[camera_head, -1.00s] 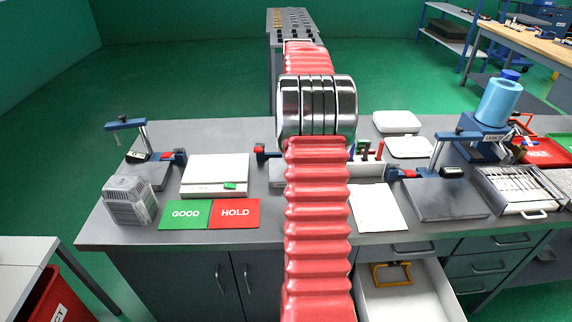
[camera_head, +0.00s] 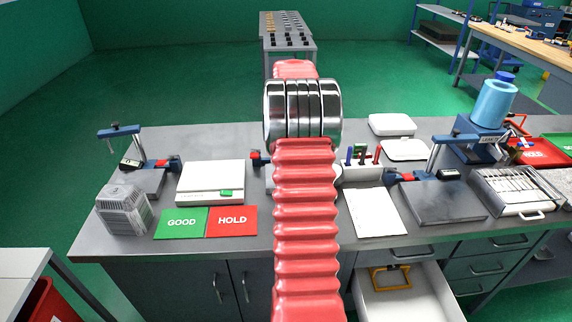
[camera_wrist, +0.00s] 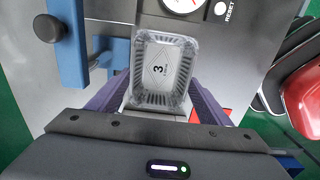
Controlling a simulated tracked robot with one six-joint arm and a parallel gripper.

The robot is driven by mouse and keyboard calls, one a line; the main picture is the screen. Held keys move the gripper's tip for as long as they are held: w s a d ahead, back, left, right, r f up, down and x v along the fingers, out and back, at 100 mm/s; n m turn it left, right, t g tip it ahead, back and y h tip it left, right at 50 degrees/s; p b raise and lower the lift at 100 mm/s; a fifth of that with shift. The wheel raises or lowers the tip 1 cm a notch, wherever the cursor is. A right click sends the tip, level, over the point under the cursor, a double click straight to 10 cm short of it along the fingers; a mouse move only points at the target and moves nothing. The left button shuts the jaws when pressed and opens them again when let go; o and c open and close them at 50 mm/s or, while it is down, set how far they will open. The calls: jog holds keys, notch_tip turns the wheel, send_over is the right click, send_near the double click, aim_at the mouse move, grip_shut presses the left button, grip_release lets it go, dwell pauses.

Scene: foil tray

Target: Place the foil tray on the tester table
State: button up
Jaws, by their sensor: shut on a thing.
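The foil tray (camera_wrist: 162,68), silvery and ribbed with a dark 3 on its floor, is between the purple fingers of my gripper (camera_wrist: 160,92) in the wrist view. My gripper is shut on it. A grey surface with a dial gauge (camera_wrist: 182,4), a RESET button and a blue clamp frame (camera_wrist: 66,45) shows around the tray. I cannot tell whether the tray touches anything below. In the head view my red arm hides my gripper, the held tray and the middle of the bench, so the tester table cannot be made out there.
On the grey bench (camera_head: 300,248) stand a stack of foil trays (camera_head: 124,210), a white scale (camera_head: 210,180), green GOOD and red HOLD mats (camera_head: 231,221), a pen holder (camera_head: 362,170), a paper sheet (camera_head: 375,212) and a blue-framed stand (camera_head: 430,200). A drawer (camera_head: 408,295) is open in front.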

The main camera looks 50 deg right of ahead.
jog(key=shift+f, duration=0.35)
jog(key=shift+f, duration=0.1)
jog(key=shift+f, duration=1.8)
jog(key=shift+f, duration=0.1)
jog(key=o, duration=1.2)
jog(key=shift+o, duration=0.2)
notch_tip(320, 180, up, 12)
